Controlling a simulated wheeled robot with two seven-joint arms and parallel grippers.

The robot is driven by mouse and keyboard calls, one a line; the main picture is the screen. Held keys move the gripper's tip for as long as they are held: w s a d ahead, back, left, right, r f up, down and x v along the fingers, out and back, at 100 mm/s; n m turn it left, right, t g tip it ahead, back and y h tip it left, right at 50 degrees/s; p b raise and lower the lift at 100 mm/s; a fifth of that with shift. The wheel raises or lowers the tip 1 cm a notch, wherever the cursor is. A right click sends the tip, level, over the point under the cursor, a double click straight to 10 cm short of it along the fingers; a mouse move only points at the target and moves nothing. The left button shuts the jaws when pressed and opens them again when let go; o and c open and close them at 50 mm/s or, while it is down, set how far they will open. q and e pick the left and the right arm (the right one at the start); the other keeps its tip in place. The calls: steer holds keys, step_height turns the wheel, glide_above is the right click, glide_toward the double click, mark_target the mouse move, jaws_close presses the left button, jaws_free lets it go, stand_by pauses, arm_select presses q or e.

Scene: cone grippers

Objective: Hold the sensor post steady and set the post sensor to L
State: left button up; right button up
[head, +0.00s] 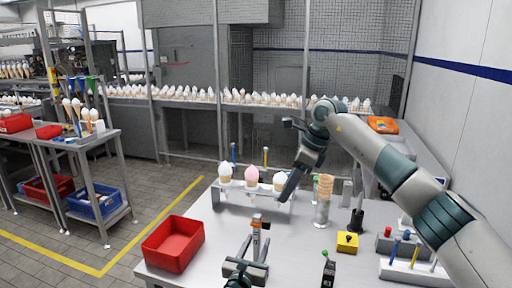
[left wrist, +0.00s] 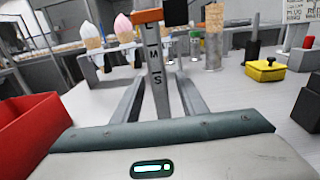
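The sensor post (head: 256,243) stands upright on the table in front of the cone rack. In the left wrist view, the post (left wrist: 159,66) bears the letters L, M and S from top to bottom.
A red bin (head: 173,243) stands left of the post. The cone rack (head: 230,191) holds several ice cream cones behind it. Stacked cones (head: 325,185), a yellow box (head: 347,241) and a black holder (head: 357,217) stand to the right. Bare table lies around the post.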

arm_select(q)
steer(key=v, duration=1.2)
stand_by(0.4)
